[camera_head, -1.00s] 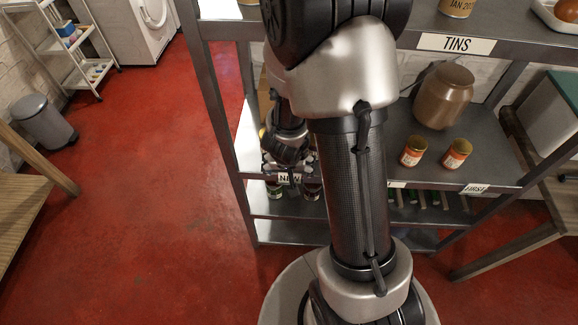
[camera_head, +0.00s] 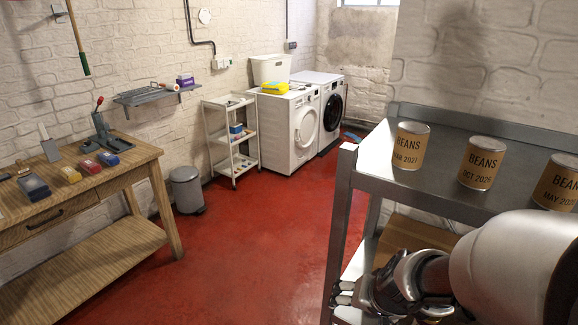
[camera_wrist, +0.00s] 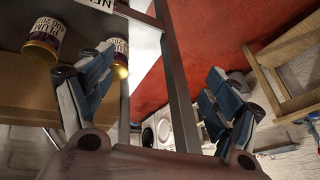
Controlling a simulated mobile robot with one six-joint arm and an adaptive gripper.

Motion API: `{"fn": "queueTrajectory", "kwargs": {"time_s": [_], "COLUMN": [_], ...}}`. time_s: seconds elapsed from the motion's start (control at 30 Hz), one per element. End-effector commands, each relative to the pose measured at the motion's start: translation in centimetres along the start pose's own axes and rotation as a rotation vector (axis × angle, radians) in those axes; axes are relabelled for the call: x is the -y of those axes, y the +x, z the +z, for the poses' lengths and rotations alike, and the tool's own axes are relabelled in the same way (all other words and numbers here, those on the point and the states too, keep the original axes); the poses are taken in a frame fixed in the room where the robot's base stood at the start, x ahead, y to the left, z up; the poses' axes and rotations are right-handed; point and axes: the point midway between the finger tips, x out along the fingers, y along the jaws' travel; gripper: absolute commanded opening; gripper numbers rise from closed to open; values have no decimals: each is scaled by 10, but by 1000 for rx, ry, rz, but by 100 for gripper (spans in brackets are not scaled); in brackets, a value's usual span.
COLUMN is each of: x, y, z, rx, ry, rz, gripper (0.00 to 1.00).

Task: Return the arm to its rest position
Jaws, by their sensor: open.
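My gripper (camera_wrist: 162,68) is open in the wrist view, with its two blue-grey fingers spread wide and nothing between them but a grey shelf post (camera_wrist: 172,70) beyond. In the head view my silver and black arm fills the lower right corner, and the wrist end is at the bottom edge beside the shelf rack (camera_head: 345,190). Two tins with purple and white plum labels are at the upper left of the wrist view, one (camera_wrist: 44,42) apart from the gripper. The other tin (camera_wrist: 119,58) shows right behind the left finger; I cannot tell whether they touch.
Bean tins (camera_head: 410,146) stand on the rack's top shelf, close to my arm. A wooden workbench (camera_head: 125,165) with tools is at left. A grey bin (camera_head: 187,190), white trolley (camera_head: 232,140) and washing machines (camera_head: 304,125) stand behind. The red floor (camera_head: 240,250) between is clear.

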Motion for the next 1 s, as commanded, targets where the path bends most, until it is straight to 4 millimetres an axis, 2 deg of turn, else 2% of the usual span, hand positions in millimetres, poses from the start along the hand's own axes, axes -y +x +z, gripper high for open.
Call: {"fn": "queueTrajectory", "kwargs": {"time_s": [0.03,0.1,0.2,0.3,0.43,0.63,1.0], "x": [14,26,34,30,15,-4,-6], "y": [-26,-56,-97,-133,-167,-192,-194], "z": [2,12,32,54,79,99,101], "rx": [-6,4,22,35,45,49,49], "ry": [-46,-106,-188,-258,-316,-346,-348], "rz": [-33,-61,-73,-53,-2,61,69], "gripper": [82,82,82,82,82,82,82]}}
